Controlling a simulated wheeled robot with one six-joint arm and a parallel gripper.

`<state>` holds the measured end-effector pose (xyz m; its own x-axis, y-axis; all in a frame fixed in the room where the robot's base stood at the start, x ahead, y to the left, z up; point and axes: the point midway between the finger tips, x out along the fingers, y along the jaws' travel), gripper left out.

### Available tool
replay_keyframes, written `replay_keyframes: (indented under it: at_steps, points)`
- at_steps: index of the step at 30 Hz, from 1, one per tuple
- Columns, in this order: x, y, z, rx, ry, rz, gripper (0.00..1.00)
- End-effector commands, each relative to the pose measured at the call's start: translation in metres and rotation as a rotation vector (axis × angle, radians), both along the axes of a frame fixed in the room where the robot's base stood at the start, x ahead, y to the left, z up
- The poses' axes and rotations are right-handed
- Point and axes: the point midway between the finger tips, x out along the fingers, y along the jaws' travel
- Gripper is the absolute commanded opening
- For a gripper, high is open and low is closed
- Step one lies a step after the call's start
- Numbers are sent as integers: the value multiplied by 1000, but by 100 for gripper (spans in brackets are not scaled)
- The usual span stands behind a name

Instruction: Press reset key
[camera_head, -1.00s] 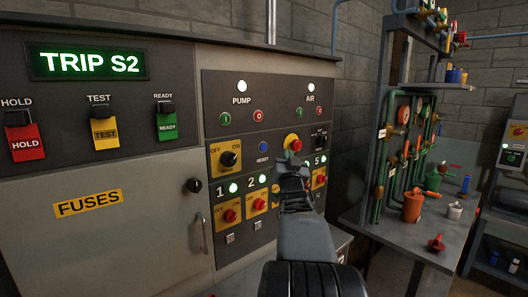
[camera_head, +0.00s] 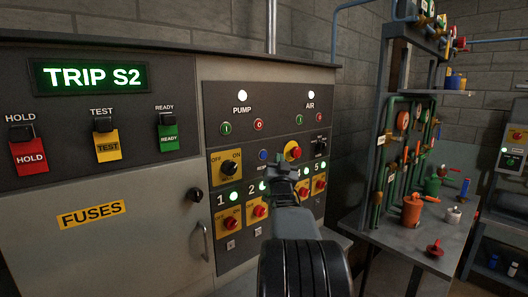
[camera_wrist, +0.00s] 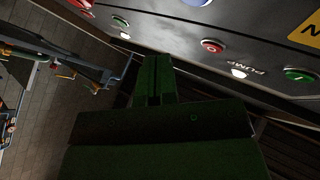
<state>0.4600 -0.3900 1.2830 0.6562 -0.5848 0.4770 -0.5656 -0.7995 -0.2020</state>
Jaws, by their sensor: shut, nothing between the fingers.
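The reset key is a blue round button (camera_head: 263,155) on the dark control panel. Its label is mostly hidden by my gripper now. A blue button also shows cut off at the top edge of the wrist view (camera_wrist: 197,2). My gripper (camera_head: 281,165) is shut and empty, just right of and slightly below the blue button in the head view. It also shows dark green in the wrist view (camera_wrist: 154,58). Whether it touches the panel cannot be told. The display (camera_head: 91,77) reads TRIP S2.
A red knob on yellow (camera_head: 293,151) is close right of my gripper. Green and red pump buttons (camera_head: 258,124) are above. Yellow plates with red switches (camera_head: 229,218) are below. Flip covers (camera_head: 107,145) are at left. A bench with pipes and valves (camera_head: 410,226) stands at right.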

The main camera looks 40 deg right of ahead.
Motion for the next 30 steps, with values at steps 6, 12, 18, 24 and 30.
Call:
replay_keyframes:
  at_steps: [6,12,18,24,30]
  points:
    - [23,-2,-2,0,1,1,0]
    - [35,-2,-1,1,1,0,0]
    - [38,-3,-1,0,1,0,0]
    - [39,-3,-1,0,1,0,0]
    - [39,-3,-1,1,1,0,0]
